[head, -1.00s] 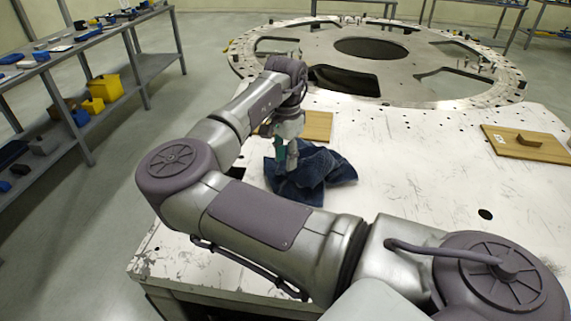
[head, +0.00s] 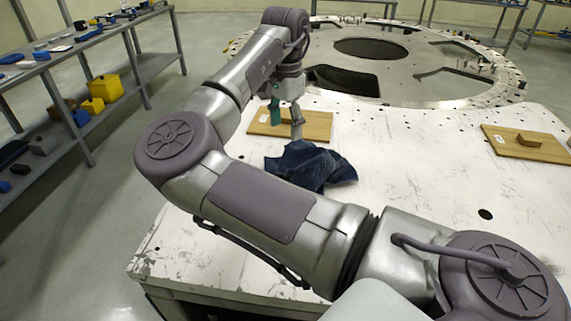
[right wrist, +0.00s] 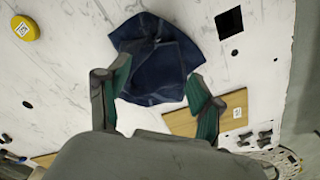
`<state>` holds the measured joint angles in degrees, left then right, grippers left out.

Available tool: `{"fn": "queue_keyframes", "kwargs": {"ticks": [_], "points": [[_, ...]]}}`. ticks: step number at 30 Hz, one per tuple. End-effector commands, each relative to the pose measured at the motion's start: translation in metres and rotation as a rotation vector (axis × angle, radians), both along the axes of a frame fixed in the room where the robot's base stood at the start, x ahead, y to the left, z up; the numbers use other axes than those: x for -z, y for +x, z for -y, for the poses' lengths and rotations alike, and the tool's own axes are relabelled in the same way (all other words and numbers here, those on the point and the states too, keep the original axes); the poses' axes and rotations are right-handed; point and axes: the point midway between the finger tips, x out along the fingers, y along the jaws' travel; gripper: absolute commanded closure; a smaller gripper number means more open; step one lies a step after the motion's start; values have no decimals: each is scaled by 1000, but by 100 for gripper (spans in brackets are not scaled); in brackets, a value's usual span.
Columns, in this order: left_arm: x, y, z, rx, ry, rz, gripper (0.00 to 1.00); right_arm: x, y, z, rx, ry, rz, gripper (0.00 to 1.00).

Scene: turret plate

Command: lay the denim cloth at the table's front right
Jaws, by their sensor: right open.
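The denim cloth (head: 312,165) lies crumpled in a dark blue heap on the white table (head: 420,190), left of the table's middle in the head view. My own arm hides part of its near side. My right gripper (head: 286,118) is above and just behind the cloth, with its fingers apart and nothing between them. In the right wrist view the cloth (right wrist: 155,58) lies beyond the spread fingertips of the right gripper (right wrist: 155,95), apart from them. My left gripper is not in the frames.
A wooden board (head: 318,126) lies behind the cloth, and another with a small block (head: 520,142) lies at the right. The big round turret plate (head: 460,95) is at the back. A yellow disc (right wrist: 25,28) shows in the right wrist view. The table's right part is largely clear.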

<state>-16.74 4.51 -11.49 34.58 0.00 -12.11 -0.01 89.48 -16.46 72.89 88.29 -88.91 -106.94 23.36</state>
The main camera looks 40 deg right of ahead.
Motion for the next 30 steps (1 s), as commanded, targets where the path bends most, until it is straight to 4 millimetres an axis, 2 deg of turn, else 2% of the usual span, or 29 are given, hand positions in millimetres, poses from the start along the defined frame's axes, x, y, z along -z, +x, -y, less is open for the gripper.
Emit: {"fn": "queue_keyframes", "kwargs": {"ticks": [3, 7, 23, 26, 30], "points": [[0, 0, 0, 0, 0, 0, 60, -17, 0, 1, 1, -1, 1, 34], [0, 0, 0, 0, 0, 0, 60, -27, 0, 0, 0, 0, -1, 34], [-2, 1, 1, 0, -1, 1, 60, -30, 0, 0, 1, 0, -1, 34], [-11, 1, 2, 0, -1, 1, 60, -39, 0, 0, 1, 0, 0, 34], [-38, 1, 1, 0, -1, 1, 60, -65, 0, 0, 1, 0, 0, 34]]}}
